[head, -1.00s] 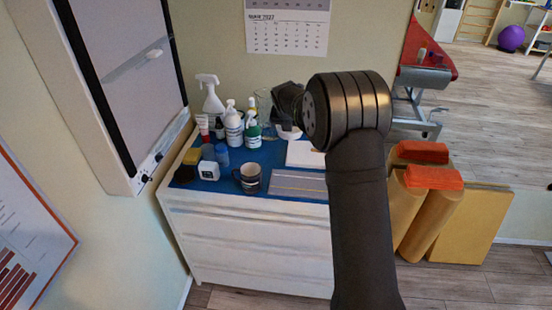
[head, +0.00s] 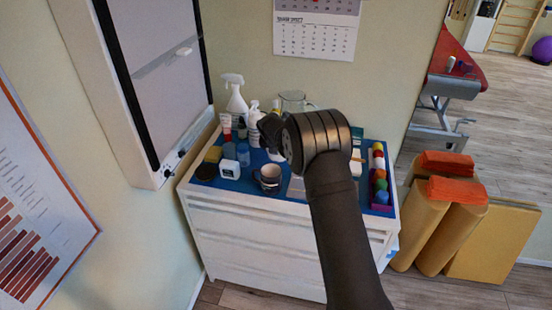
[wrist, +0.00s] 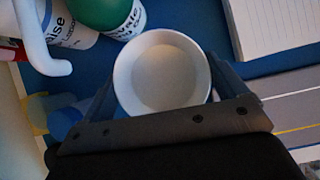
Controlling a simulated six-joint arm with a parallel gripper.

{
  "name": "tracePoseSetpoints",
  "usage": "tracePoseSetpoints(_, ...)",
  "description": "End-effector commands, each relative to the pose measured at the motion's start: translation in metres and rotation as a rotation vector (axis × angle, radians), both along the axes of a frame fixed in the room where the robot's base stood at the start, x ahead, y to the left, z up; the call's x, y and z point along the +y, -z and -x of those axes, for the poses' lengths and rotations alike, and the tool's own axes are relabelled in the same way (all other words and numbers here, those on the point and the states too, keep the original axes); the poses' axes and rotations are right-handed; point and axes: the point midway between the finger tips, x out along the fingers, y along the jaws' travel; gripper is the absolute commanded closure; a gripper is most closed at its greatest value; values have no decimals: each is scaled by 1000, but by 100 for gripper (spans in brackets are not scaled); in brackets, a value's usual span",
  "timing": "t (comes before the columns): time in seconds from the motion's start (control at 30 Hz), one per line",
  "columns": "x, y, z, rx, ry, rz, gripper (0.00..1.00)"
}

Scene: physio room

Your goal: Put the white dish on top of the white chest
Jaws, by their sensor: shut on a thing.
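The white dish (wrist: 162,75) is round and shallow and looks empty. In the wrist view it sits between the fingers of my gripper (wrist: 165,82), which is shut on its sides. In the head view my gripper (head: 270,132) is above the chest's top, near the bottles, and my wrist mostly hides the dish. The white chest (head: 250,245) has drawers and a blue top (head: 225,186), which also shows in the wrist view (wrist: 100,72). Whether the dish touches the top, I cannot tell.
A spray bottle (head: 236,102), other bottles, a glass jug (head: 293,102) and a dark mug (head: 269,179) crowd the top. Coloured balls (head: 380,177) line its right side. A notepad (wrist: 265,25) lies beside the dish.

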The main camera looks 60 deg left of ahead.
Motion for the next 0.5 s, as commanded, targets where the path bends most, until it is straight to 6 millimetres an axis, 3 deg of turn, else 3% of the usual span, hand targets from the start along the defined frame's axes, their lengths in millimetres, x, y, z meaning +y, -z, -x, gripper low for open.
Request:
tracePoseSetpoints(0.27,13,15,9,-1,1,1,35)
tracePoseSetpoints(0.5,12,47,9,-2,1,1,35)
